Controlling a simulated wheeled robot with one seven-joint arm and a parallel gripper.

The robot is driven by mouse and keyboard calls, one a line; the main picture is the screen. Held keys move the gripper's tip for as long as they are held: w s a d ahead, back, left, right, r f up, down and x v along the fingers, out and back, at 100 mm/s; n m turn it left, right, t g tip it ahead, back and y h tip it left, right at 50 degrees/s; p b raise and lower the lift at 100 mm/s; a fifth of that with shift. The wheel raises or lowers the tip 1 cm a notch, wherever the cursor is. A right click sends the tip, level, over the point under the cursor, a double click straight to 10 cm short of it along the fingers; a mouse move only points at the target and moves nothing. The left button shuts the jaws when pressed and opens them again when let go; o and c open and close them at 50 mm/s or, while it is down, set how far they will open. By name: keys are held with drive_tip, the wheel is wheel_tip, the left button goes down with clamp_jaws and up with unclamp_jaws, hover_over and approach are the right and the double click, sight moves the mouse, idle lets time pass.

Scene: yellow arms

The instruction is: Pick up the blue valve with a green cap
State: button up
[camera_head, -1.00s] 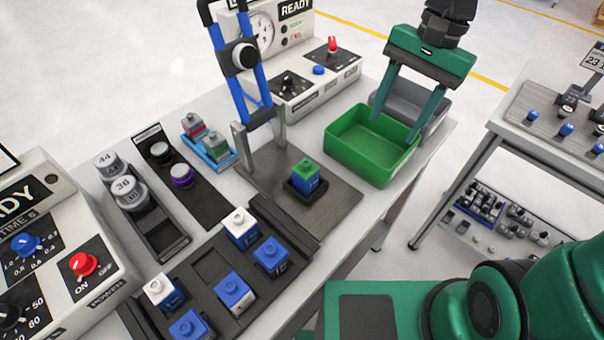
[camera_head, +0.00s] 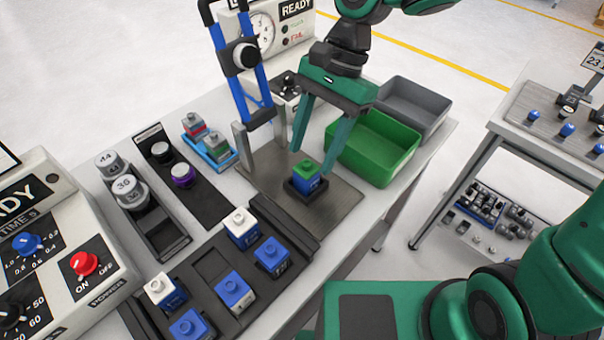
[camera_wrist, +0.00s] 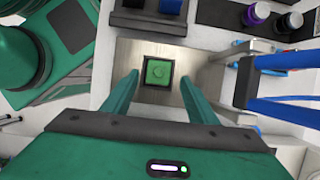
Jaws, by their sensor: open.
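The blue valve with a green cap (camera_head: 306,175) stands upright in a small dark holder on a metal plate (camera_head: 336,206), under the blue-framed press. In the wrist view the green cap (camera_wrist: 158,71) shows from above, between and a little beyond the fingertips. My gripper (camera_head: 312,160) is open and empty. Its two green fingers point down on either side of the valve in the head view, seemingly above it. The gripper also shows in the wrist view (camera_wrist: 158,78). Neither finger visibly touches the valve.
The blue press frame (camera_head: 262,85) stands just left of my gripper. A green bin (camera_head: 400,165) and a grey bin (camera_head: 425,95) are to the right. A dark tray (camera_head: 205,275) with several blue and white-capped valves lies in front.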

sight(309, 160)
drive_tip(key=x, duration=0.5)
drive_tip(key=shift+s+r, duration=0.1)
drive_tip(key=shift+s, duration=0.05)
drive_tip(key=shift+c, duration=0.3)
drive_tip(key=c, duration=1.1)
drive_tip(key=shift+r, duration=0.1)
